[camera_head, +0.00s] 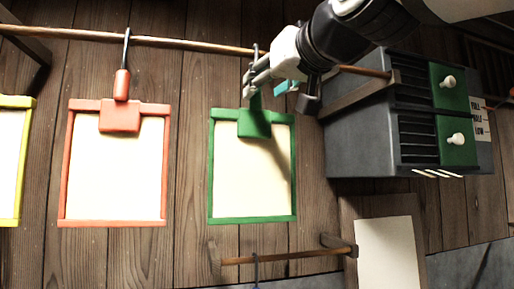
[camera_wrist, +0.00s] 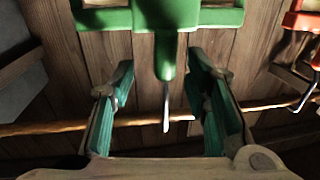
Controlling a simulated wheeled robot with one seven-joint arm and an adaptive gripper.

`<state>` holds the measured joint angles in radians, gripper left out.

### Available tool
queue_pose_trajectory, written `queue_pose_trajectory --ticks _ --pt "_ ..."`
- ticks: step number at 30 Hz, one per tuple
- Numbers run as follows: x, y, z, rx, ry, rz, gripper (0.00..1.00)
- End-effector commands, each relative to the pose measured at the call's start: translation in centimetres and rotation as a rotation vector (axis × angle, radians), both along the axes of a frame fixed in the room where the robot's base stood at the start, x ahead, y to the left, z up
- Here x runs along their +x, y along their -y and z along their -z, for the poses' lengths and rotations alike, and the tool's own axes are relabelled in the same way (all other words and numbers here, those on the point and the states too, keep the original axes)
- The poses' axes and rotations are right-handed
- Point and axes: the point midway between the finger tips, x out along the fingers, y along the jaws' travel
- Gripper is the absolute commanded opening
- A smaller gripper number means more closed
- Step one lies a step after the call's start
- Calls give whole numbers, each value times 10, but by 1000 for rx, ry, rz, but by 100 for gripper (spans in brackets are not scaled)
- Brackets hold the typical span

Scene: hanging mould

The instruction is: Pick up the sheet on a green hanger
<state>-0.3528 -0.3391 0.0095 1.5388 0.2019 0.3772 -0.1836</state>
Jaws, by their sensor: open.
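The sheet on a green hanger (camera_head: 252,180) is a cream sheet in a green frame, hanging by a hook from a wooden rod against the plank wall. The green hanger (camera_wrist: 165,55) shows upside down in the wrist view, with its stem and metal hook pointing down in the picture. My gripper (camera_wrist: 165,85) is open, with one teal-padded finger on each side of the hanger's stem, apart from it. In the head view my gripper (camera_head: 257,88) is at the top of the green hanger and partly hides its stem and hook.
A sheet in a red frame (camera_head: 115,170) hangs to the left, and one in a yellow frame (camera_head: 10,160) is cut off at the left edge. The wooden rod (camera_head: 190,43) runs along the top. A dark grey cabinet (camera_head: 365,150) stands close on the right. A lower rod (camera_head: 285,257) lies below.

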Motion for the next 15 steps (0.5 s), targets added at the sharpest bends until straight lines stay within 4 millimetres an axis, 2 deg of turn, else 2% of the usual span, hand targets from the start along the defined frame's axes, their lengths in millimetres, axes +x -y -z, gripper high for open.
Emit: queue_pose_trajectory --ticks 4,8,15 --pt "17 -15 0 -2 -4 0 43" --pt "31 -21 0 -1 -2 0 43" --pt "37 -24 1 0 0 0 43"
